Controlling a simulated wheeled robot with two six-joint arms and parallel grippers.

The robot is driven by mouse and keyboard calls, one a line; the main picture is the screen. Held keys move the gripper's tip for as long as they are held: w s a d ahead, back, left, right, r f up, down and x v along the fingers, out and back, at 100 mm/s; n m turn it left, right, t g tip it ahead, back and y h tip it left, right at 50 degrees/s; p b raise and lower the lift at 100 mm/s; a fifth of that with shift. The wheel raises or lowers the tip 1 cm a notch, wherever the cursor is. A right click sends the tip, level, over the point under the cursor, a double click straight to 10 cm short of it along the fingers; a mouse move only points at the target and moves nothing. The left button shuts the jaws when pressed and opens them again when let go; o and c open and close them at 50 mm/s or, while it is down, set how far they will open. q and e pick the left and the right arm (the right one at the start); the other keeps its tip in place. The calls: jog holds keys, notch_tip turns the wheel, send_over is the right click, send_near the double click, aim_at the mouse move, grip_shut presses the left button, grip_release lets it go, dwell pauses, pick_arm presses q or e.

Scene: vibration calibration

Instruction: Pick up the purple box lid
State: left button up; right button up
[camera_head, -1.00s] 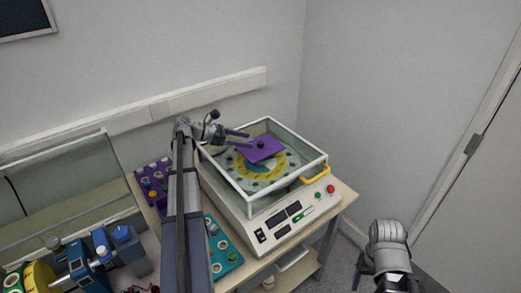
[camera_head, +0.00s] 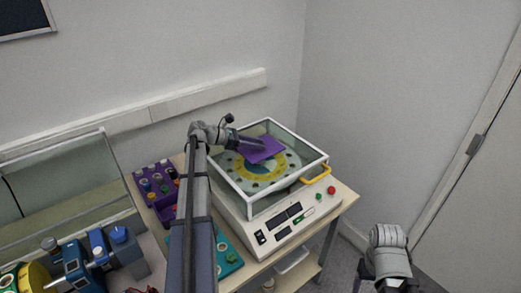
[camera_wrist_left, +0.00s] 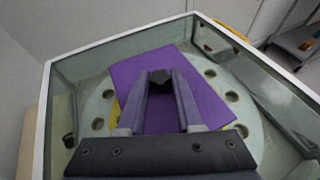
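The purple box lid (camera_head: 268,155) is a flat square plate lying on the round yellow-and-teal disc inside the clear-walled chamber. It also shows in the left wrist view (camera_wrist_left: 205,103), with a black knob (camera_wrist_left: 160,77) at its middle. My left gripper (camera_head: 263,146) reaches in over the chamber's left wall. In the left wrist view its two fingertips (camera_wrist_left: 161,80) stand either side of the knob, which nearly fills the gap; I cannot tell whether they press on it. In the head view the gripper hides the knob. My right gripper (camera_head: 366,278) is low at the right, partly cut off, away from the lid.
The white-framed chamber tops a shaker machine (camera_head: 290,222) with a yellow handle (camera_head: 316,175) and red and green buttons. A purple rack (camera_head: 152,197) and a teal rack (camera_head: 228,259) stand left of it. Walls are behind and at the right.

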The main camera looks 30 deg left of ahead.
pick_arm(q)
grip_shut()
dwell(0.3)
